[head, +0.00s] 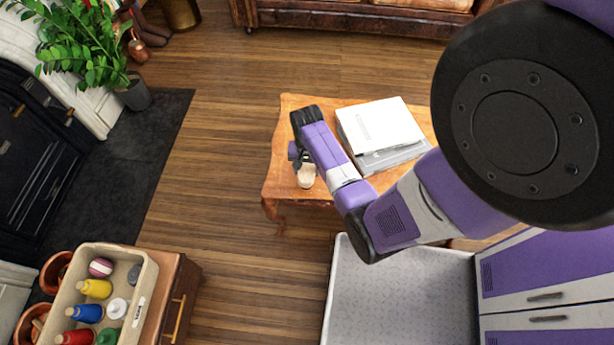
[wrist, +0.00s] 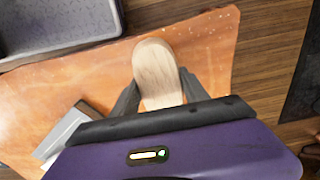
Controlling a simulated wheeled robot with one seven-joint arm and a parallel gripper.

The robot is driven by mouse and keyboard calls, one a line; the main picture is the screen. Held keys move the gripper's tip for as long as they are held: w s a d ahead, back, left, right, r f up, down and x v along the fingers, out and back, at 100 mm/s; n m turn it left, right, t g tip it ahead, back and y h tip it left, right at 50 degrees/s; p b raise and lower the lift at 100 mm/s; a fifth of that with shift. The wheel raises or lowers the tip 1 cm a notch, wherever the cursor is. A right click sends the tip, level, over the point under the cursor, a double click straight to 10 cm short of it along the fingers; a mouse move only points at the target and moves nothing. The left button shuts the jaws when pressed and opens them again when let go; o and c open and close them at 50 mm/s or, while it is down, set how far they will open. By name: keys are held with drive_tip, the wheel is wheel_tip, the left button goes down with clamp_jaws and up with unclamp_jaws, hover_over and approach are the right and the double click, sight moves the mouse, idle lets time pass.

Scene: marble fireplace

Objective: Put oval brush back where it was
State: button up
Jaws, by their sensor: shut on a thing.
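The oval brush (wrist: 157,72) has a pale wooden back and sits between the two fingers of my gripper (wrist: 158,95) in the wrist view. My gripper is shut on it over the orange-brown wooden table. In the head view the brush (head: 306,176) shows as a pale rounded end below my gripper (head: 302,160), near the table's left front edge. Its bristle side is hidden. I cannot tell whether the brush touches the table (head: 290,120).
A stack of white books or papers (head: 380,130) lies on the table right of my gripper. A beige crate (head: 148,275) with several coloured bottles and a ball stands on a wooden cabinet (head: 180,305) at the lower left. Wood floor (head: 220,130) lies clear between them.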

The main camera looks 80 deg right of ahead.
sight(307, 169)
drive_tip(key=shift+f+b, duration=0.4)
drive_tip(key=shift+f, duration=1.75)
drive_tip(key=shift+f, duration=0.1)
drive_tip(key=o, duration=1.3)
wheel_tip(307, 169, up, 12)
drive_tip(key=shift+p, duration=1.1)
drive_tip(key=a+r+n+t+h, duration=0.1)
drive_tip(key=a+n+t+h, duration=0.15)
drive_tip(key=a+n, duration=0.45)
drive_tip(key=a+r+n+t+h, duration=0.15)
drive_tip(key=a+t, duration=0.25)
drive_tip(key=a, duration=0.7)
drive_tip(key=s+a+r+n+t+y, duration=0.2)
drive_tip(key=a+r+n+t, duration=0.2)
drive_tip(key=r, duration=0.9)
drive_tip(key=s+a+r+n+t+y, duration=0.2)
drive_tip(key=s+a+r+n+t, duration=0.1)
drive_tip(key=a+r, duration=0.7)
wheel_tip(307, 169, up, 4)
drive_tip(key=shift+s+n+t, duration=0.2)
drive_tip(key=shift+n+t, duration=0.55)
drive_tip(key=shift+n, duration=0.1)
